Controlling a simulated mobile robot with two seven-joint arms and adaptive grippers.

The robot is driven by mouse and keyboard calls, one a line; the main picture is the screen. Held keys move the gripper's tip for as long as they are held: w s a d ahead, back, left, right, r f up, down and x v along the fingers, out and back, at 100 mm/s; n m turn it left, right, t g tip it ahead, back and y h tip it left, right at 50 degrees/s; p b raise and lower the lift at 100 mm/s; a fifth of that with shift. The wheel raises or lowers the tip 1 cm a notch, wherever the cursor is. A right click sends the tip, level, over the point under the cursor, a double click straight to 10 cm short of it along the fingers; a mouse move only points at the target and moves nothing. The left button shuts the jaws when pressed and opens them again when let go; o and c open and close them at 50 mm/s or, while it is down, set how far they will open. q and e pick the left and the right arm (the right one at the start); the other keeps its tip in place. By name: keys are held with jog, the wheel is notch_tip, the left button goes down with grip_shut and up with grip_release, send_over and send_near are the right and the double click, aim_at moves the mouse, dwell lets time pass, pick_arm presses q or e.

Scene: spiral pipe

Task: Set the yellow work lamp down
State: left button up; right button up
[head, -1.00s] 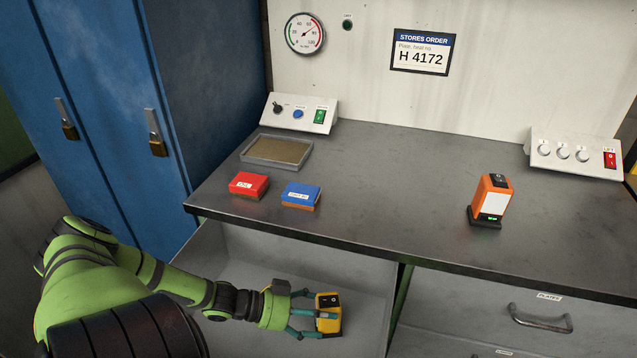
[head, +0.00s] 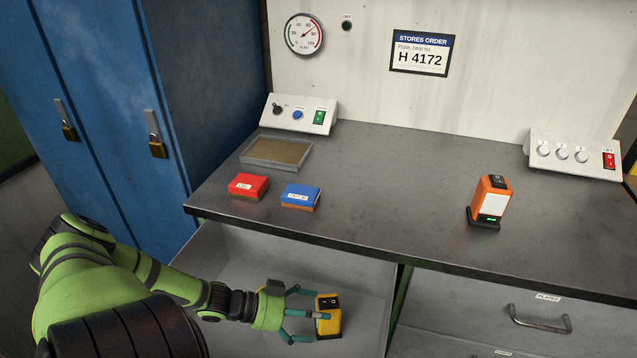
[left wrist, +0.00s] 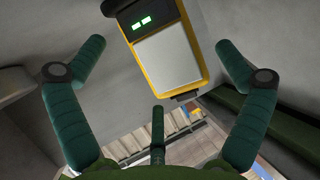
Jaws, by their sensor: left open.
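The fingers (left wrist: 155,75) are spread wide in the left wrist view, with a visible gap on both sides of the lamp. My right gripper is not in view.
On the worktop (head: 380,190) stand a red box (head: 248,186), a blue box (head: 300,196), a shallow tray (head: 248,160) and an orange lamp (head: 492,200). A closed drawer with a handle (head: 540,321) is at the right.

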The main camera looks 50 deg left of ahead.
pick_arm(q)
jog(key=p+v, duration=0.2)
jog(key=v, duration=0.4)
jog(key=shift+a+r, duration=0.1)
jog(key=shift+r, duration=0.1)
